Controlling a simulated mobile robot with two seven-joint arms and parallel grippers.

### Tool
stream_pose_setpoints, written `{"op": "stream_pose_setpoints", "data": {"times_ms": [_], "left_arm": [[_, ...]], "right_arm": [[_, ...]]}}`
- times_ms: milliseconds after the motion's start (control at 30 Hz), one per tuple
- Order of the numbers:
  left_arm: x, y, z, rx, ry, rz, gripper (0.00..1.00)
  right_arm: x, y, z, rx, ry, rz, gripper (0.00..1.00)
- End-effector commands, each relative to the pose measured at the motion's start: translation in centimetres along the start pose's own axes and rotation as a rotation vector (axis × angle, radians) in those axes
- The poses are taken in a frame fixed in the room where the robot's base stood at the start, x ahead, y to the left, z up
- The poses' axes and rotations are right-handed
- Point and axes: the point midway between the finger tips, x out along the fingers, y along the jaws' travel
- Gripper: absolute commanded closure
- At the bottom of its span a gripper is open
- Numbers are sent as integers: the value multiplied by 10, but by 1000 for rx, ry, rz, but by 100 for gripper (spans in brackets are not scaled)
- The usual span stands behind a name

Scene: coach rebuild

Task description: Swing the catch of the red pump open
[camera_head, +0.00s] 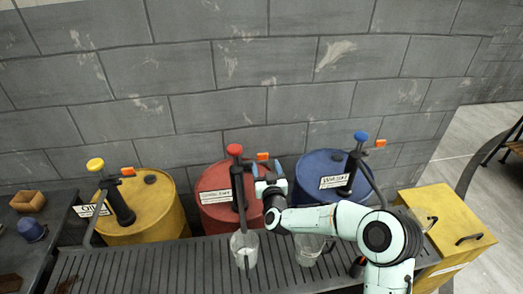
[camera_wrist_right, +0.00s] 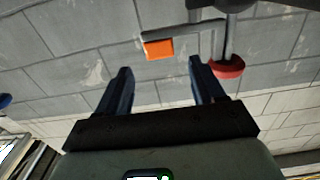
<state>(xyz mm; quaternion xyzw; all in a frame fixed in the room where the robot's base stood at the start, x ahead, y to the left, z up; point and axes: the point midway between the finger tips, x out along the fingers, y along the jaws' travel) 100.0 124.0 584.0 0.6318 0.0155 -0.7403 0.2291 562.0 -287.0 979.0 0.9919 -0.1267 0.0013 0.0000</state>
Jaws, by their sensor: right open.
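The red pump (camera_head: 237,171) stands upright on the red drum, topped by a red knob (camera_head: 234,149). Its catch is a short arm with an orange tab (camera_head: 263,156) sticking out to the right near the knob. In the right wrist view the orange tab (camera_wrist_right: 158,48) shows between the fingertips in the picture, and the red knob (camera_wrist_right: 228,67) is beside the right finger. My right gripper (camera_head: 266,168) is open and empty, just below the tab in the head view; contact cannot be told. My left gripper is out of view.
The red drum (camera_head: 213,211) stands between a yellow drum (camera_head: 157,205) and a blue drum (camera_head: 312,172), each with its own pump. Clear cups (camera_head: 244,243) stand on the slatted bench (camera_head: 180,262) in front. A grey block wall is close behind.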

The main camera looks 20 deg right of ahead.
Motion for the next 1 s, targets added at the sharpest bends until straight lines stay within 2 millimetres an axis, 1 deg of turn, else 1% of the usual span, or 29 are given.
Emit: {"op": "stream_pose_setpoints", "data": {"times_ms": [33,200,400,600,900,933,967,1000], "left_arm": [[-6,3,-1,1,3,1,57],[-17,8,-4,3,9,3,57],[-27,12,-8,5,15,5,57],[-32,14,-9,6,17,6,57],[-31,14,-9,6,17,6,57],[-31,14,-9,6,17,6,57],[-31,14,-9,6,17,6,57],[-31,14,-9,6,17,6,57]], "right_arm": [[12,0,-2,3,0,3,32],[44,0,-2,4,0,1,32],[72,0,-2,3,0,0,32],[84,0,-1,0,0,0,32],[85,0,0,0,-1,-1,32],[85,0,0,0,-1,-1,38],[85,0,0,0,-1,-1,48],[85,0,0,0,-1,-1,61]]}}
